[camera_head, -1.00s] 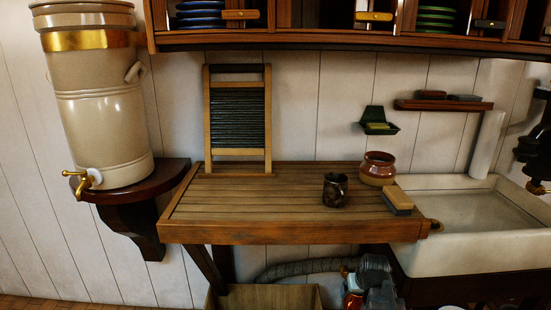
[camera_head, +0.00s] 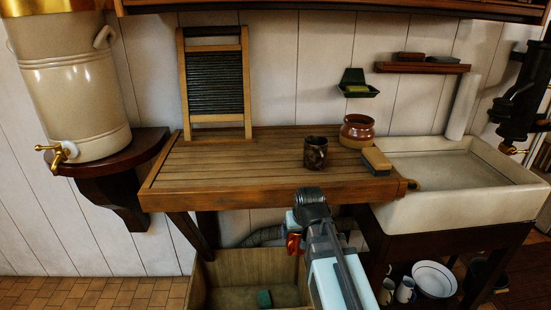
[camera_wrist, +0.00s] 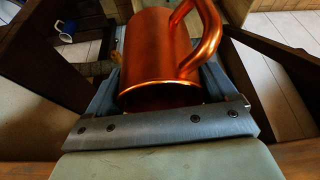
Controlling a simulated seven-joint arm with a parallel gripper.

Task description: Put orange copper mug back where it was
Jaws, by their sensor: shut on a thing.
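The orange copper mug (camera_wrist: 160,50) fills the middle of the wrist view, with its handle at upper right and its round opening or base end toward the palm. My gripper (camera_wrist: 163,88) is shut on it, one finger on each side of the body. In the head view only a small orange part of the mug (camera_head: 294,244) shows beside my wrist, below the front edge of the wooden drainboard (camera_head: 225,172). My arm hides the rest. A dark mottled mug (camera_head: 315,153) stands upright on the drainboard's right part.
A brown crock (camera_head: 357,131) and a brush (camera_head: 377,161) stand near the dark mug. The drainboard's left and middle are clear before the washboard (camera_head: 216,82). A sink (camera_head: 460,185) is at right, a wooden bin (camera_head: 233,270) below.

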